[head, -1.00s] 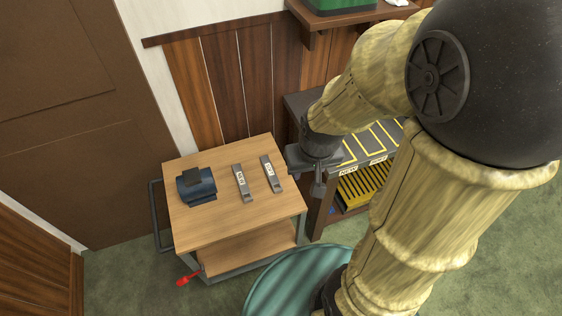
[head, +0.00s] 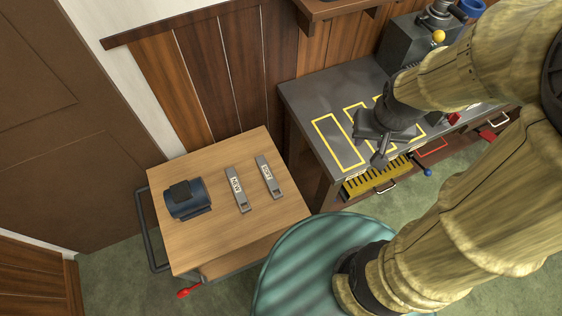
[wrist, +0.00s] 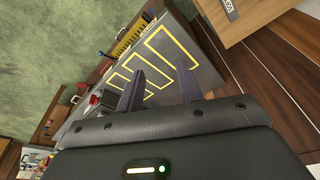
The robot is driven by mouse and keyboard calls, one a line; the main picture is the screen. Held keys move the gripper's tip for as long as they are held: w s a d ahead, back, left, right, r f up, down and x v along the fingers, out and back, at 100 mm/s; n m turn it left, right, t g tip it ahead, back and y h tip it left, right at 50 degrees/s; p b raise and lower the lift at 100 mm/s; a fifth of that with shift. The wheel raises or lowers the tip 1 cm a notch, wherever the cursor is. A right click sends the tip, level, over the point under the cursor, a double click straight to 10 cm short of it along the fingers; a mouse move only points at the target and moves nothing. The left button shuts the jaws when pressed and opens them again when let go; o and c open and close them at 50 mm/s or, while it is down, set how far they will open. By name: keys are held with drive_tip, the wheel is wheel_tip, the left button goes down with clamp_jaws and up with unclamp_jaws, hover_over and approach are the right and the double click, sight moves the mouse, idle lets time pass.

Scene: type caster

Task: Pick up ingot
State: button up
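Two grey bar-shaped ingots lie apart on the wooden top of a small cart (head: 220,240) in the head view. The left ingot (head: 237,189) and the right ingot (head: 269,178) each carry a white label; the lettering is small. Part of one labelled ingot (wrist: 229,8) shows at the top edge of the wrist view. My gripper (head: 380,158) is to the right of the cart, above the grey workbench, apart from both ingots. In the wrist view its two dark fingers (wrist: 162,90) stand well apart with nothing between them.
A dark blue motor-like block (head: 188,198) sits on the cart's left side. The grey workbench (head: 305,98) has yellow-outlined rectangles, a yellow slotted drawer (head: 375,178) and a machine (head: 408,45) at the back. A round green ribbed surface (head: 315,265) is in front.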

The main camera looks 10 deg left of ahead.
drive_tip(key=shift+w, duration=0.5)
drive_tip(key=shift+o, duration=0.6)
drive_tip(key=shift+s, duration=0.25)
drive_tip(key=o, duration=0.3)
drive_tip(key=shift+a+f, duration=0.1)
drive_tip(key=shift+o, duration=0.2)
drive_tip(key=n+g+b, duration=0.3)
drive_tip(key=n+b, duration=0.3)
drive_tip(key=b, duration=0.6)
hover_over(267, 173)
wheel_tip(267, 173, down, 22)
drive_tip(key=shift+r, duration=0.2)
drive_tip(key=shift+a, duration=0.1)
wheel_tip(267, 173, down, 12)
drive_tip(key=shift+f, duration=0.1)
